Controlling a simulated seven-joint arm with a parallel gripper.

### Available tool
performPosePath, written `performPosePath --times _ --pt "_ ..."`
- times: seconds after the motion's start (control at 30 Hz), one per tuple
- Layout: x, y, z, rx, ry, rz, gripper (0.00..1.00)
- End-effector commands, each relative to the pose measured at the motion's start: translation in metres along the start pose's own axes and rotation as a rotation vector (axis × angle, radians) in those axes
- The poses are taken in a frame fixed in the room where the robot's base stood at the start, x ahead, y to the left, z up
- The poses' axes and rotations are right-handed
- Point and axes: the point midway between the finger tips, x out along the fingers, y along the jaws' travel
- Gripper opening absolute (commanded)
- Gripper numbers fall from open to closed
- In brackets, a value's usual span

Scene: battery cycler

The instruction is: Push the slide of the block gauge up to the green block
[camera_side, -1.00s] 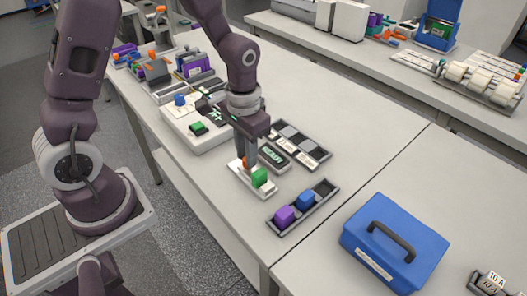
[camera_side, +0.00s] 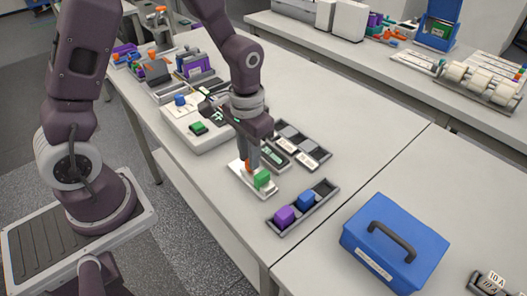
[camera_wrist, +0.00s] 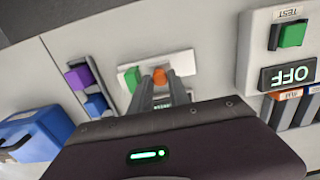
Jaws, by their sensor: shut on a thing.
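The block gauge (camera_side: 241,172) is a small white base near the front edge of the table; its base also shows in the wrist view (camera_wrist: 184,61). The green block (camera_side: 262,180) sits at its right end, and at the left in the wrist view (camera_wrist: 133,80). The orange-topped slide (camera_wrist: 160,75) is between my fingers and only partly shows in the side view. My gripper (camera_side: 253,163) points down and is shut on the slide, with one finger on the side towards the green block. Whether slide and block touch is hidden by that finger.
A small display (camera_side: 273,154) stands just behind the gauge. A dark tray (camera_side: 325,190) with a purple block (camera_side: 285,215) and a blue block (camera_side: 306,200) lies to the right. A blue case (camera_side: 394,245) is farther right. The white test unit (camera_side: 188,124) is left.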

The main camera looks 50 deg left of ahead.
Motion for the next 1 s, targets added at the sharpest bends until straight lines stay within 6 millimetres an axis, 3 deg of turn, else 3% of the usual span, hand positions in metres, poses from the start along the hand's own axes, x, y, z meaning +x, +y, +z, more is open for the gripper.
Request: performPosePath --times 0.07,0.1,0.17,0.47,1.0 --pt "0.0 0.002 -0.001 0.002 0.002 0.002 0.0" --pt "0.0 0.002 -0.001 0.002 0.002 0.003 0.26" --pt "0.0 0.002 -0.001 0.002 0.002 0.003 0.36" --pt "-0.001 0.001 0.0 0.001 0.002 0.001 0.36" --pt "-0.056 0.001 -0.001 0.001 0.003 0.001 0.36"
